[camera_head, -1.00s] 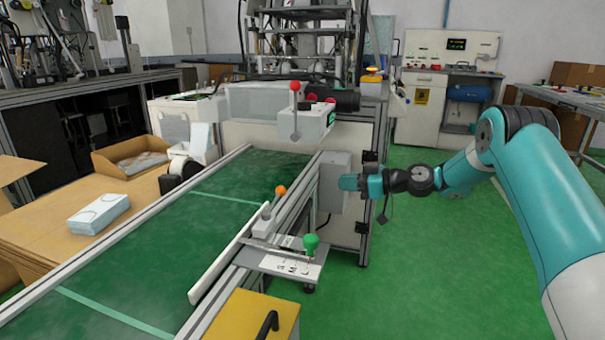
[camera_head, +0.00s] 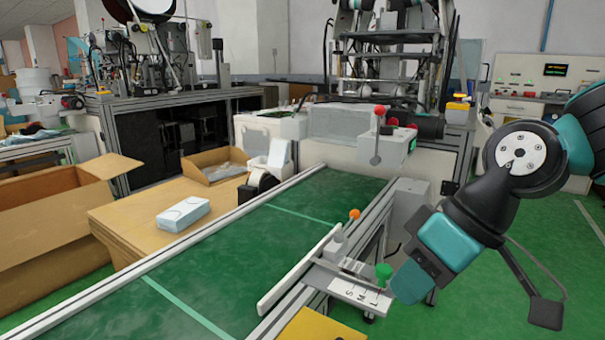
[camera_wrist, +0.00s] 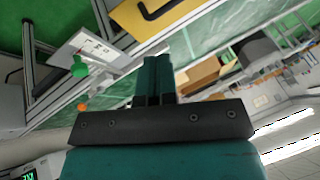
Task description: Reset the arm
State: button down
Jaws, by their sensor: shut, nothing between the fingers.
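My arm reaches in at the right of the head view, bent down and to the left. My gripper (camera_head: 408,288) ends low, just to the right of the green knob (camera_head: 383,271) in that picture; I cannot tell the gap in depth. In the wrist view my gripper (camera_wrist: 157,72) shows two teal fingers pressed together, with nothing between them. The green knob also shows in the wrist view (camera_wrist: 79,66), on a small lettered plate left of the fingers.
A green conveyor (camera_head: 230,260) with metal rails runs through the middle. A lever with an orange ball (camera_head: 354,214) stands at its right rail. A pale blue box (camera_head: 183,214) lies on a cardboard surface at left. Open green floor (camera_head: 520,300) lies at right.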

jog(key=s+d+f+m+h, duration=0.1)
jog(key=s+d+f+h, duration=0.15)
jog(key=s, duration=0.75)
notch_tip(320, 180, up, 31)
jog(key=p, duration=2.9)
jog(key=shift+w+a+f+g+y+p, duration=0.15)
jog(key=shift+w+g+y+p, duration=0.2)
jog(key=shift+w+g+p, duration=0.05)
